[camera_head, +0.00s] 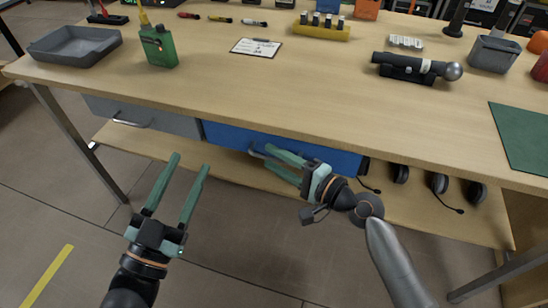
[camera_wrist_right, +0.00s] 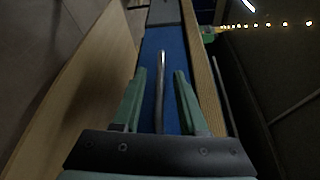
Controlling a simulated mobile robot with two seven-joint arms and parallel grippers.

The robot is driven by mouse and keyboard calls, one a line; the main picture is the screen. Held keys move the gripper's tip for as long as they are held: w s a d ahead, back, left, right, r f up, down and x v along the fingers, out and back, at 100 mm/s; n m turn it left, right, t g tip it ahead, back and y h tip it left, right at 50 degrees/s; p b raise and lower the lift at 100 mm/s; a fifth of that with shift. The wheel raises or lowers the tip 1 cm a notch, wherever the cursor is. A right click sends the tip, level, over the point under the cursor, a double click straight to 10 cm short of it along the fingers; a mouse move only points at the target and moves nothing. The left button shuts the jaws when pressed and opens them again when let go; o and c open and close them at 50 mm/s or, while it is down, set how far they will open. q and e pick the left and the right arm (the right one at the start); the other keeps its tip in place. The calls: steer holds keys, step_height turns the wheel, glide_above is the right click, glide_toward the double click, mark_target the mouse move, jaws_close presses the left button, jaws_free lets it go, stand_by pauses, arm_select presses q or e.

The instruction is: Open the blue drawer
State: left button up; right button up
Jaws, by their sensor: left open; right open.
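The blue drawer (camera_head: 225,136) hangs under the wooden bench top, right of a grey drawer, and looks shut. Its metal bar handle (camera_head: 258,152) shows just beyond my right gripper's fingertips. My right gripper (camera_head: 272,160) is open in front of the drawer. In the right wrist view the handle (camera_wrist_right: 160,80) runs between the two open fingers (camera_wrist_right: 158,92), against the blue drawer front (camera_wrist_right: 172,42). I cannot tell whether either finger touches it. My left gripper (camera_head: 190,162) is open and empty, in front of the bench and below the grey drawer.
The grey drawer (camera_head: 165,120) has its own handle.

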steer(key=shift+w+a, duration=0.2)
steer(key=shift+a, duration=0.05)
steer(key=shift+c, duration=0.4)
jaws_close()
stand_by(0.9)
